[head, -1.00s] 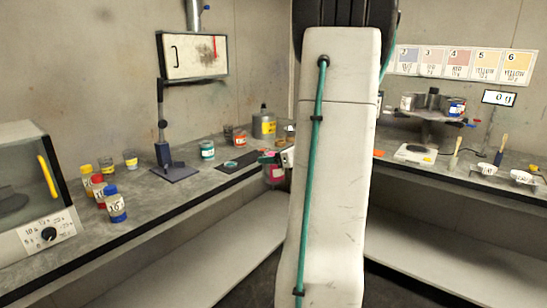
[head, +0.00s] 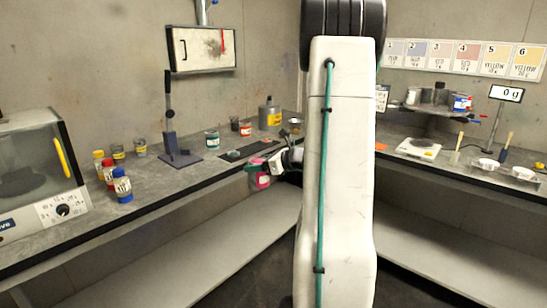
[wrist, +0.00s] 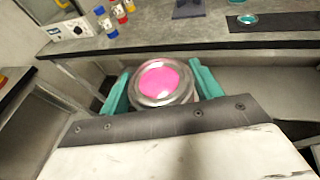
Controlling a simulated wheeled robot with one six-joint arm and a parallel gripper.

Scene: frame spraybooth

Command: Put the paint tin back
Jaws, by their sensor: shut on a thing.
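My gripper (wrist: 162,90) is shut on a paint tin (wrist: 158,82) with open top and bright pink paint inside. In the wrist view the tin sits between the two teal fingers, upright or nearly so, in front of the bench edge. In the head view the pink-labelled tin (head: 260,180) hangs just off the front edge of the left bench, and my arm hides part of the gripper. Other tins stand on the bench: a teal-labelled tin (head: 212,140) and an orange-labelled tin (head: 245,128). More tins stand on a round raised stand (head: 438,112) at the right.
A dark mat (head: 250,149) with a teal-topped lid (wrist: 247,19) lies on the left bench. Bottles (head: 122,186), an upright stand (head: 171,125) and a machine with a glass door (head: 40,165) occupy the left. A scale (head: 418,149) and white cups stand on the right bench.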

